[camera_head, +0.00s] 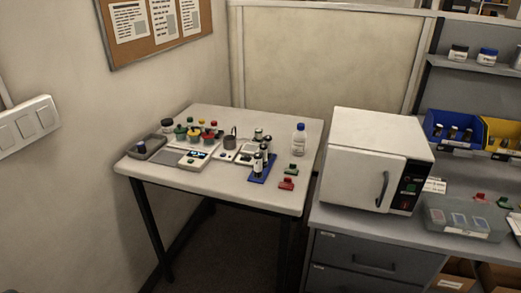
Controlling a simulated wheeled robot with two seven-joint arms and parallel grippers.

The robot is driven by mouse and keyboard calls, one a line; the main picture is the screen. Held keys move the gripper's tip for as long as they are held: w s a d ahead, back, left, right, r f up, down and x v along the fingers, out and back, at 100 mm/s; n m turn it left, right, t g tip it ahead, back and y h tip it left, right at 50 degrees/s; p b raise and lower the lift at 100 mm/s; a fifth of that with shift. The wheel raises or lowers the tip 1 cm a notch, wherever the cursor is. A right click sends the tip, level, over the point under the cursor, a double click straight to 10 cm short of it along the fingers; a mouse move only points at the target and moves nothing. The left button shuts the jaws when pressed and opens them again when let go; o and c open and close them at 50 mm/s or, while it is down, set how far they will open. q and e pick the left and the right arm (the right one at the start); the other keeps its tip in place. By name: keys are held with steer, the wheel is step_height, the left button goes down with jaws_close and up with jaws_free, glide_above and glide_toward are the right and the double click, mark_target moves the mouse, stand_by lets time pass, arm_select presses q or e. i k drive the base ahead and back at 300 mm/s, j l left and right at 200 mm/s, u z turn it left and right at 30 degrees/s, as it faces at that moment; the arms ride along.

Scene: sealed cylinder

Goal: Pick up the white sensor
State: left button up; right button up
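Neither of my grippers is in view. I cannot tell for sure which thing is the white sensor. Small white or pale devices sit on the white table (225,185) at the left. One is a flat device with a lit blue display (195,154). Another pale block (245,155) lies to its right, beside a dark round-topped item (230,142). Dark-and-white cylinders (258,164) stand on a blue base (262,172) at the right of the group. Details are too small to make out.
A grey tray (148,146), colored-lid jars (194,135), a clear bottle (299,140) and red and green blocks (286,184) share the table. A white oven (370,160) stands on the adjoining counter at the right. The table's front strip is clear.

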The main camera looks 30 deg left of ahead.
mark_target(263, 148)
steer(key=i+l+u, duration=0.45)
steer(key=i+l, duration=0.3)
steer(key=i, duration=0.05)
